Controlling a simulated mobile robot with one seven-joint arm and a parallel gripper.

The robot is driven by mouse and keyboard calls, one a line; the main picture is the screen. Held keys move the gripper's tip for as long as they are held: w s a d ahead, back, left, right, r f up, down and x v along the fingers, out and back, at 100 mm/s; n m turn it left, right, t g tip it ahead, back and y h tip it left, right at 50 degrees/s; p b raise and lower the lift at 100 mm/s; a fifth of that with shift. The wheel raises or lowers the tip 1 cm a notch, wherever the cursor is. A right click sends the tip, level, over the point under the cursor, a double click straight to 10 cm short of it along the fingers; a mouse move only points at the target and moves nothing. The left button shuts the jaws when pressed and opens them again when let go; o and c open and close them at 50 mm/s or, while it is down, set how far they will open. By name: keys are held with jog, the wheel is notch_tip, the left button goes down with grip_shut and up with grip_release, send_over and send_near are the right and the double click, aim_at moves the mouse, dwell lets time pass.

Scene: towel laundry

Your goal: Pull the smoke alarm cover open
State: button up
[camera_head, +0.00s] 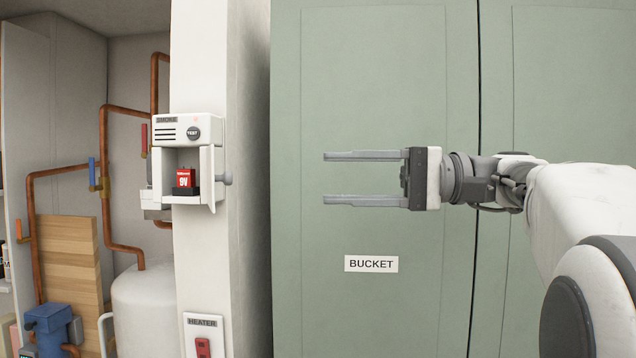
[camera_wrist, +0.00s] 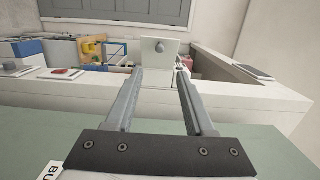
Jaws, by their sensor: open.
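The white smoke alarm (camera_head: 186,131) is mounted on the white pillar, with a TEST button on its upper front. Its lower compartment is open and shows a red 9V battery (camera_head: 184,178). The cover (camera_head: 208,165) stands swung out at the compartment's right side, seen nearly edge-on, with a grey knob (camera_head: 226,178) facing right. In the wrist view the cover (camera_wrist: 150,72) appears face-on beyond the fingertips. My gripper (camera_head: 324,178) is open and empty, pointing left, to the right of the knob and apart from it.
Green cabinet doors (camera_head: 400,90) with a BUCKET label (camera_head: 371,264) stand behind my gripper. A heater switch (camera_head: 203,345) is lower on the pillar (camera_head: 200,270). Copper pipes (camera_head: 104,170) and a white tank (camera_head: 145,305) are at left. The space between gripper and knob looks clear.

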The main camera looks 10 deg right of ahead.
jog(key=v, duration=0.3)
jog(key=shift+d, duration=0.15)
jog(key=shift+f, duration=0.15)
